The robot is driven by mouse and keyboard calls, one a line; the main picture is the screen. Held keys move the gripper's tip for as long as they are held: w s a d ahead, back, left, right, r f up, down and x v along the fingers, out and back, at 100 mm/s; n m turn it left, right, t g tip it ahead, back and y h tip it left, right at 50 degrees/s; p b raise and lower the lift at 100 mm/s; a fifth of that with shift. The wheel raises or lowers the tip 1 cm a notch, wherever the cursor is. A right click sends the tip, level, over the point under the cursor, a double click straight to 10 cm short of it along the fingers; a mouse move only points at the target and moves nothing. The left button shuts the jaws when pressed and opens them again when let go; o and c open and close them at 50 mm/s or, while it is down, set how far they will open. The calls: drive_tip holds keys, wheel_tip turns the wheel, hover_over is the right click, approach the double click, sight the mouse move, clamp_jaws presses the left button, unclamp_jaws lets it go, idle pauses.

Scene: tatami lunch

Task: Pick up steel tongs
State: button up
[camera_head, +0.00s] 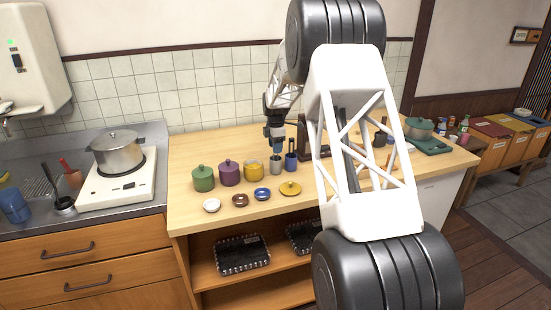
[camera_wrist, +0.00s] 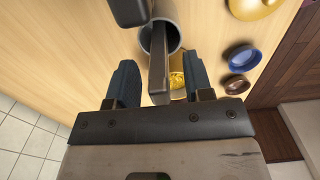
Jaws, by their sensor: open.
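A grey bar, which looks like the upper end of the steel tongs (camera_wrist: 159,78), stands up out of a grey cup (camera_wrist: 172,28) in the wrist view. My gripper (camera_wrist: 160,85) is open, with one dark finger on each side of the bar. I cannot tell whether either finger touches it. In the head view my gripper (camera_head: 276,143) points down just above the grey cup (camera_head: 275,168). The tongs are hard to make out there behind the gripper.
A blue cup (camera_head: 291,162) with dark utensils stands right of the grey cup, close by. A yellow pot (camera_head: 253,172) stands to its left, beside purple (camera_head: 229,174) and green (camera_head: 203,180) pots. Small dishes (camera_head: 240,200) and a yellow lid (camera_head: 290,189) lie in front.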

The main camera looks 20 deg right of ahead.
clamp_jaws()
drive_tip(key=shift+r, duration=0.1)
idle(0.3)
drive_tip(key=shift+r, duration=4.95)
drive_tip(key=a+r, duration=0.2)
drive_tip(key=a, duration=0.8)
drive_tip(key=shift+s, duration=0.4)
drive_tip(key=shift+r, duration=0.1)
